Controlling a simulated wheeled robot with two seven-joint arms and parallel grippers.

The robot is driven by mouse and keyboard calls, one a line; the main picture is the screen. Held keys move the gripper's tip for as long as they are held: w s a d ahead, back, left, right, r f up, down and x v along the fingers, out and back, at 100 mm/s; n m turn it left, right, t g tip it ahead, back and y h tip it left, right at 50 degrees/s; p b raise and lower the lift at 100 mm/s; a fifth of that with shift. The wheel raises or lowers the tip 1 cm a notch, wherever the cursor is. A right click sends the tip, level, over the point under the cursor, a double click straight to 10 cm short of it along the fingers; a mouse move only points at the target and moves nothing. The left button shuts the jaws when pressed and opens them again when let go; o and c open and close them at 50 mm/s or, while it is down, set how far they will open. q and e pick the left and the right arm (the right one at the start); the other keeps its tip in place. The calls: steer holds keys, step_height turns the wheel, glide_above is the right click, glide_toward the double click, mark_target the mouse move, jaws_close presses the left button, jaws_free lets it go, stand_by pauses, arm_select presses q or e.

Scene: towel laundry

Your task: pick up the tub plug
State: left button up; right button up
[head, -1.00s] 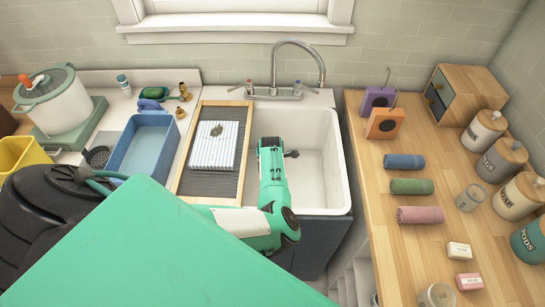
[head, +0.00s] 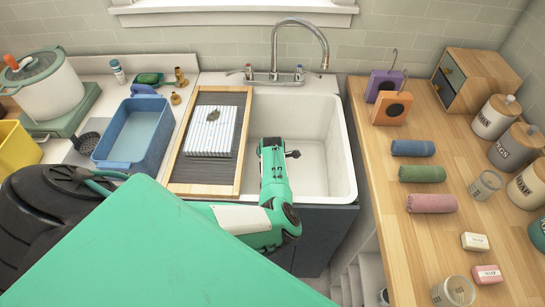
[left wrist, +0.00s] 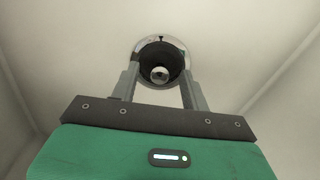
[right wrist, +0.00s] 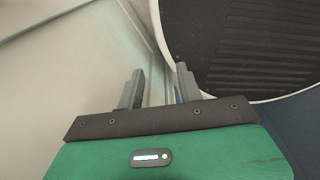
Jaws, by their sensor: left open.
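The tub plug (left wrist: 176,62) is a dark round piece with a pale metallic knob, seated at the shiny drain ring on the pale sink floor in the left wrist view. My left gripper (left wrist: 160,72) is open, its fingers appearing on either side of the knob; I cannot tell whether they touch it. In the head view my left arm reaches down into the white sink (head: 318,118), and the plug and fingertips are hidden. My right gripper (right wrist: 158,76) is open and empty, near a round dark ribbed surface with a pale rim.
A wood-framed drainboard (head: 240,172) with a striped cloth (head: 208,142) adjoins the sink's left side. The faucet (head: 298,40) stands behind. A blue basin (head: 133,165) is further left. Rolled towels (head: 421,174) lie on the right wooden counter. The sink's right side is clear.

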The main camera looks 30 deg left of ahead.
arm_select(q)
jaws_close()
steer(key=shift+r, duration=0.2)
